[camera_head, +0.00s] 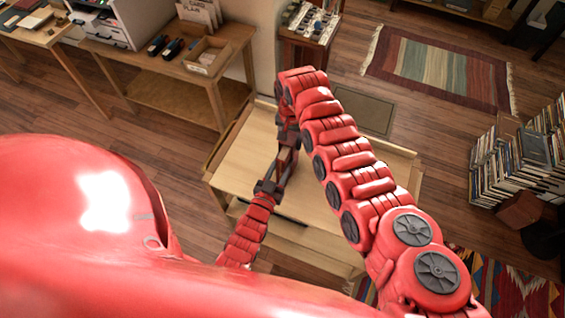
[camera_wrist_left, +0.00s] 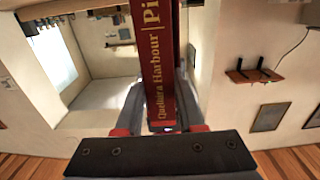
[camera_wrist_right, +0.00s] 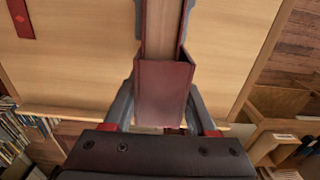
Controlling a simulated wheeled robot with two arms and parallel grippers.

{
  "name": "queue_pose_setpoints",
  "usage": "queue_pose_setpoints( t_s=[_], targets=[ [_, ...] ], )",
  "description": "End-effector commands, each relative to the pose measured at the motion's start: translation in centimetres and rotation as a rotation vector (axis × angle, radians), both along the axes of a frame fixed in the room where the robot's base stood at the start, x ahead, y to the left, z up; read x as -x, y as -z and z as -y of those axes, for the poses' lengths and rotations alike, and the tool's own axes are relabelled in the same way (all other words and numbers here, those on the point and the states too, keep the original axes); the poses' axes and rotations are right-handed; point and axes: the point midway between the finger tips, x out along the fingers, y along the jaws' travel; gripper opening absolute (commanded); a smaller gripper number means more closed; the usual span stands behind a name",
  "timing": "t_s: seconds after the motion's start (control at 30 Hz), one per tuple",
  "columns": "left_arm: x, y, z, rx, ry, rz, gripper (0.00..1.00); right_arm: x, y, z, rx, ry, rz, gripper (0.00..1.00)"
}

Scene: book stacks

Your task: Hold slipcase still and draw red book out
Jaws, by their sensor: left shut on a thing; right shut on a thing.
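My left gripper (camera_head: 271,186) is over the table in the head view. In the left wrist view its fingers are shut on the lower end of the red book (camera_wrist_left: 160,60), whose spine shows gold lettering. My right gripper (camera_head: 287,128) is at the far end of the held pair. In the right wrist view its fingers are shut on a dark red end piece, which looks like the slipcase (camera_wrist_right: 163,95), with a tan strip running up from it. The pair is small in the head view and partly hidden by the grippers. I cannot tell how far the book is out.
The light wooden table (camera_head: 320,165) below is mostly clear. A red strip (camera_wrist_right: 20,18) lies on it in the right wrist view. A wooden side table with a box (camera_head: 205,57) stands at the back left. Stacked books (camera_head: 520,150) stand on the floor at the right.

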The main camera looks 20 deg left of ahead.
Motion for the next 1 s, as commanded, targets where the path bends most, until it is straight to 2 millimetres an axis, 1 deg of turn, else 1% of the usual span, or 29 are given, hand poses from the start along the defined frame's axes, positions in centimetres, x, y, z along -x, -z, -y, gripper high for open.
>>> queue_pose_setpoints(
  t_s=[0.47, 0.8, 1.0],
  targets=[
    [0.1, 0.0, 0.0, 0.000, -0.001, -0.001, 0.00, 0.0, 0.0, 0.0, 0.001, 0.000, 0.000, 0.00],
    [1.7, 0.1, -0.1, 0.000, -0.001, -0.003, 0.00, 0.0, 0.0, 0.1, 0.001, 0.001, 0.001, 0.00],
    [2.1, 0.0, -0.1, 0.000, -0.001, -0.001, 0.00, -0.1, 0.0, 0.1, 0.001, 0.001, 0.001, 0.00]
  ],
)
